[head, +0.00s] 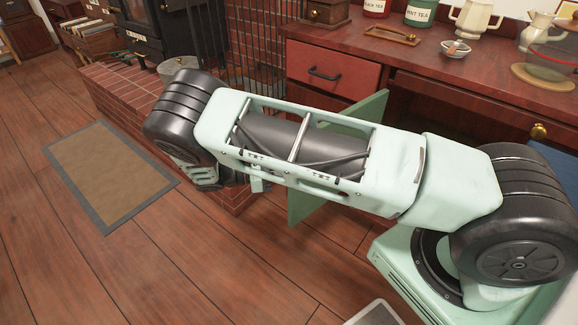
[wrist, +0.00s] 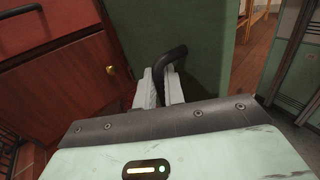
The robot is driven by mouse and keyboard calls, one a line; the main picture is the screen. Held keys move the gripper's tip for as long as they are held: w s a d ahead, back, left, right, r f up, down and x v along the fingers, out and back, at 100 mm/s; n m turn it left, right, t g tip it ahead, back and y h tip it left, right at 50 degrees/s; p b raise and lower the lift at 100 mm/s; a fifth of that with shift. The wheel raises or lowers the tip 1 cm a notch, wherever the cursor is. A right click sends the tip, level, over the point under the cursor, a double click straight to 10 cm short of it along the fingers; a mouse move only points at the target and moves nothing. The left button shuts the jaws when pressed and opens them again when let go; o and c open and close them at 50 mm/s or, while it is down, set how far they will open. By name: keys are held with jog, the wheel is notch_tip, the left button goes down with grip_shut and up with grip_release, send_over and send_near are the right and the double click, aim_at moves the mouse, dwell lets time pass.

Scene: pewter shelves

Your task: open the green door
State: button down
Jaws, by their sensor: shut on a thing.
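The green door (head: 305,207) stands swung out from the counter front in the head view, above and below my arm, which hides its middle. In the wrist view the green door (wrist: 212,50) fills the upper middle. Its dark bar handle (wrist: 174,58) sits between the pale fingers of my gripper (wrist: 160,90), which is shut on it.
A red drawer (head: 332,76) with a black handle is left of the door, below the wooden countertop (head: 440,65). A brick hearth (head: 125,100) and a black mesh guard (head: 222,50) stand to the left. A mat (head: 110,172) lies on open floor.

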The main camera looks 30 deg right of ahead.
jog(key=shift+w+d, duration=0.1)
jog(key=shift+w, duration=0.05)
jog(key=c, duration=1.6)
grip_release()
